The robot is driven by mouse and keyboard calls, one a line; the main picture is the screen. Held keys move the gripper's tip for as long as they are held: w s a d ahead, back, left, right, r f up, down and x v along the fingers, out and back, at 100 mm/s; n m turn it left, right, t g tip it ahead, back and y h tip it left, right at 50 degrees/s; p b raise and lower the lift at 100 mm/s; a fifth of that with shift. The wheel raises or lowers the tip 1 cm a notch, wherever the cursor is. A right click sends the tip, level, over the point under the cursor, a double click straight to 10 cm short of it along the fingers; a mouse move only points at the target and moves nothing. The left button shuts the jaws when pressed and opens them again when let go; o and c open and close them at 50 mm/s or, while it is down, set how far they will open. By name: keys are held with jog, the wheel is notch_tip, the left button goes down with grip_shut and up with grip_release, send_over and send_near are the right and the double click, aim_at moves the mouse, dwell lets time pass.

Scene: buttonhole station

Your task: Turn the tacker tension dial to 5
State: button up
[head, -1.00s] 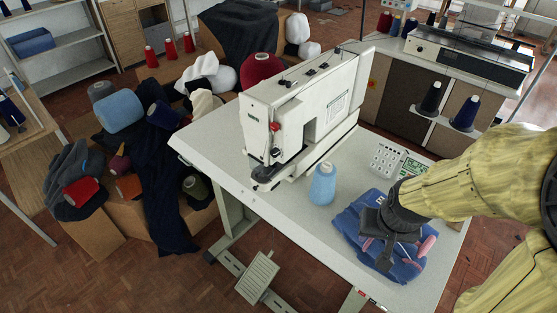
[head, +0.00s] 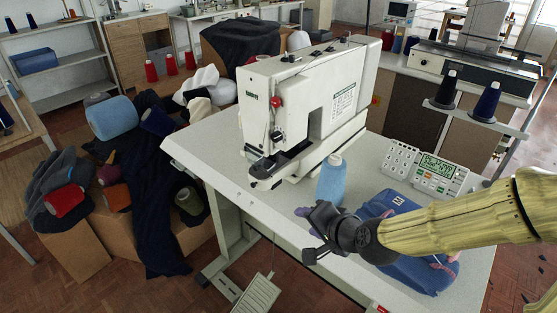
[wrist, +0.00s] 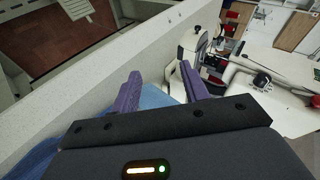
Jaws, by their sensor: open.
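The tacker is the white sewing machine (head: 300,95) on the white table. A small dark dial (head: 276,136) sits on its front face, below a red knob (head: 275,102). In the wrist view a round black dial (wrist: 262,80) shows on the white machine body at the right; I cannot read its setting. My gripper (head: 306,234) is open and empty, over the table's front edge, lower right of the machine head and apart from it. In the wrist view its purple fingers (wrist: 160,75) are spread, with the dial off to their right.
A light blue thread cone (head: 331,180) stands between my gripper and the machine. A folded blue garment (head: 408,272) lies under my arm. A control panel (head: 437,172) sits at the table's right. The table's left part (head: 205,155) is clear.

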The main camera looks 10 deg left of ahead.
notch_tip(320, 180, up, 11)
jog(key=m+t+y+b, duration=0.3)
jog(key=m+t+b, duration=0.2)
jog(key=t+b, duration=0.1)
jog(key=shift+s+d+r+t+y+b, duration=0.15)
jog(key=shift+s+d+t+y+b, duration=0.25)
jog(key=shift+b, duration=0.4)
jog(key=p, duration=1.3)
send_near(276, 140)
jog(key=x, duration=0.8)
jog(key=shift+w+a+r+b, duration=0.1)
jog(key=shift+w+a+b, duration=0.1)
jog(key=shift+b, duration=0.2)
